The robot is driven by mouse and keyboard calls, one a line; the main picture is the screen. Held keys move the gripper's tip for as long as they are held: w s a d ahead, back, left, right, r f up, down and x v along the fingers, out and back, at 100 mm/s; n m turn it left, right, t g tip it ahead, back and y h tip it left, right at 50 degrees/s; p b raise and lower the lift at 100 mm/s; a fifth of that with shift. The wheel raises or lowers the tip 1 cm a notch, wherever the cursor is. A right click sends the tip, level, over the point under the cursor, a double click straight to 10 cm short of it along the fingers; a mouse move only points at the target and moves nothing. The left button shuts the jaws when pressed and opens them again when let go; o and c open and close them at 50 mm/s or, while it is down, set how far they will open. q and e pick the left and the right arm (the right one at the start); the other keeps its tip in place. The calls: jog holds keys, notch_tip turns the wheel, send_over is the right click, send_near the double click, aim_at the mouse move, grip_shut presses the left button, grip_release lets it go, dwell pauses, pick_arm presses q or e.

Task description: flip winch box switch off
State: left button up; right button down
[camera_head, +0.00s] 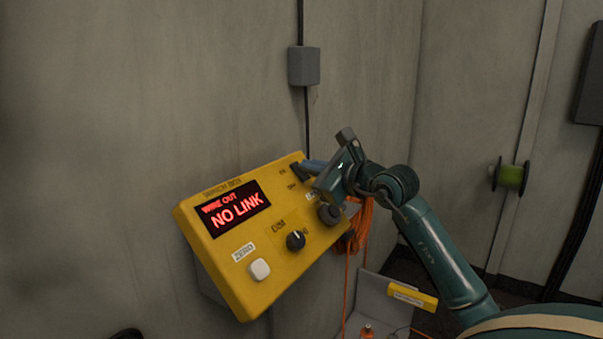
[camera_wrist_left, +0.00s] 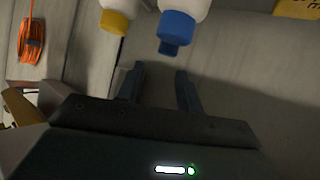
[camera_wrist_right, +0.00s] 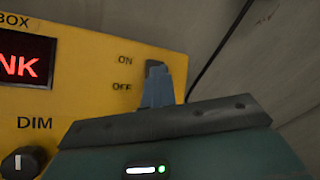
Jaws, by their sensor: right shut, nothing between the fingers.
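The yellow winch box (camera_head: 222,262) is on the wall in the head view. Its red display (camera_head: 236,209) reads "WIRE OUT NO LINK". The dark switch (camera_head: 297,172) is at the box's upper right, by the ON and OFF labels. In the right wrist view the switch's dark top (camera_wrist_right: 155,65) shows beside ON, behind my fingertips; its lower part is hidden. My right gripper (camera_head: 308,167) is shut and empty, its tips at the switch. I cannot tell whether they touch it. My left gripper (camera_wrist_left: 160,80) is open and empty, seen only in the left wrist view.
A white button (camera_head: 259,269) and a dim knob (camera_head: 296,240) sit lower on the box; another knob (camera_head: 329,213) is under my right wrist. Orange cable (camera_head: 357,228) hangs to the right. Blue-capped (camera_wrist_left: 177,28) and yellow-capped (camera_wrist_left: 115,20) bottles are near my left fingers.

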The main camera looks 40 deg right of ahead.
jog(key=shift+w+f, duration=0.1)
jog(key=shift+f, duration=0.45)
jog(key=shift+r, duration=0.35)
jog(key=shift+s+d+r, duration=0.2)
jog(key=shift+s+r, duration=0.2)
jog(key=shift+r, duration=0.15)
jog(key=shift+s+d+r, duration=0.15)
jog(key=shift+s+r, duration=0.45)
jog(key=shift+r, duration=0.2)
jog(key=shift+s+d+r, duration=0.15)
jog(key=shift+s+r, duration=0.45)
jog(key=shift+r, duration=0.15)
